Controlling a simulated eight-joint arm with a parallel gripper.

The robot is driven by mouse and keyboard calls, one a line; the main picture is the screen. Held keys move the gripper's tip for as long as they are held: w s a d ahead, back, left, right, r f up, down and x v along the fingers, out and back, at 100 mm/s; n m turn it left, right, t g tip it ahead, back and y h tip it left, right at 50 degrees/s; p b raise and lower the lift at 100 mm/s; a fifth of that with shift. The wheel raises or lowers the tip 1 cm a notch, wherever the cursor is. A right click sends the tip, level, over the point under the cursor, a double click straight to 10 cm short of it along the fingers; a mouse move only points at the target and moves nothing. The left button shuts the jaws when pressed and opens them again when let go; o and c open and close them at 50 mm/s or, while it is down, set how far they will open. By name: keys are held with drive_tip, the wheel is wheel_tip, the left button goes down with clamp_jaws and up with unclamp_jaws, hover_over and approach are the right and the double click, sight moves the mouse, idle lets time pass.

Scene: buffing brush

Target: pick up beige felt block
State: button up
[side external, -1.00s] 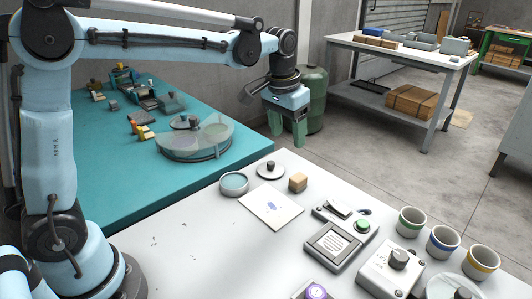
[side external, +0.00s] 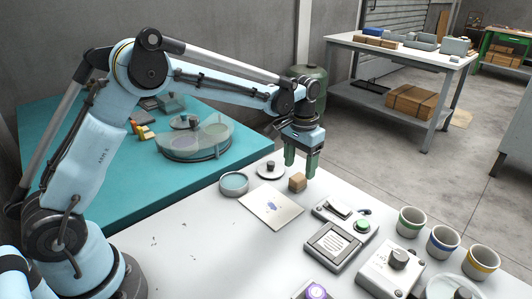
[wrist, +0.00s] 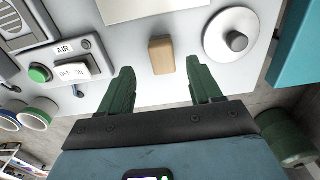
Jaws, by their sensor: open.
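The beige felt block (side external: 297,182) sits on the white table near its far edge. In the wrist view the block (wrist: 161,55) lies ahead of the fingertips, roughly midway between them and apart from both. My gripper (side external: 301,169) has two green fingers pointing down, just behind and above the block in the side view. In the wrist view my gripper (wrist: 160,72) is open, with nothing between its fingers.
A round grey lid with a knob (side external: 270,170) stands close left of the block, and a round tin (side external: 233,183) beyond it. A paper card (side external: 271,208) lies in front. A switch box with a green button (side external: 362,226) is to the right.

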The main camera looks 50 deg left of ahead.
sight(297, 178)
drive_tip(key=shift+s+a+f, duration=0.15)
drive_tip(key=shift+f, duration=2.5)
drive_tip(key=c, duration=1.1)
drive_tip(key=shift+r, duration=0.1)
drive_tip(key=shift+r, duration=0.45)
drive_tip(key=r, duration=0.2)
drive_tip(key=d+r, duration=0.1)
drive_tip(key=r, duration=0.1)
drive_tip(key=shift+s+d, duration=0.1)
drive_tip(key=shift+s, duration=0.25)
drive_tip(key=s+d+r, duration=0.3)
drive_tip(key=d+r, duration=0.1)
drive_tip(key=d, duration=0.1)
drive_tip(key=s+d+r, duration=0.2)
drive_tip(key=d, duration=0.1)
drive_tip(key=shift+s+d, duration=0.25)
drive_tip(key=shift+s, duration=0.1)
